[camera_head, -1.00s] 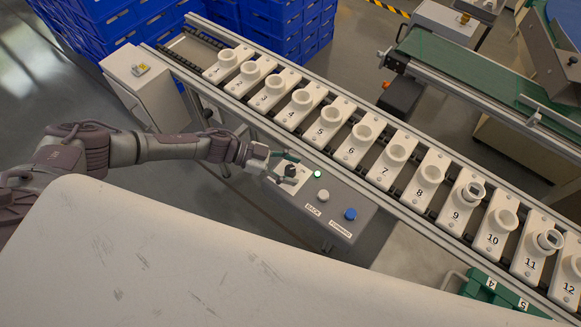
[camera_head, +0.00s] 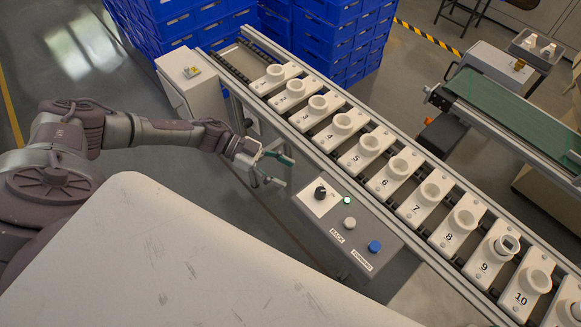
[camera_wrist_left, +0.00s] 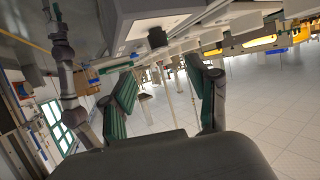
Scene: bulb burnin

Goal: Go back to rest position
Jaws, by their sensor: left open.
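My left gripper (camera_head: 275,167) is open and empty. In the head view it hangs in the air left of the grey control box (camera_head: 352,228), apart from it. The box carries a black knob (camera_head: 320,192), a lit green light (camera_head: 347,200), a white button (camera_head: 349,223) labelled BACK and a blue button (camera_head: 374,246). In the left wrist view the spread fingers of the left gripper (camera_wrist_left: 160,100) have nothing between them. My right gripper is not in the head view.
A conveyor with numbered white sockets (camera_head: 367,145) runs diagonally behind the box. Socket 9 (camera_head: 489,258) holds something with a square opening. Blue crates (camera_head: 330,30) stand at the back. A green belt (camera_head: 510,115) is at right. A pale worn surface (camera_head: 180,260) fills the front.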

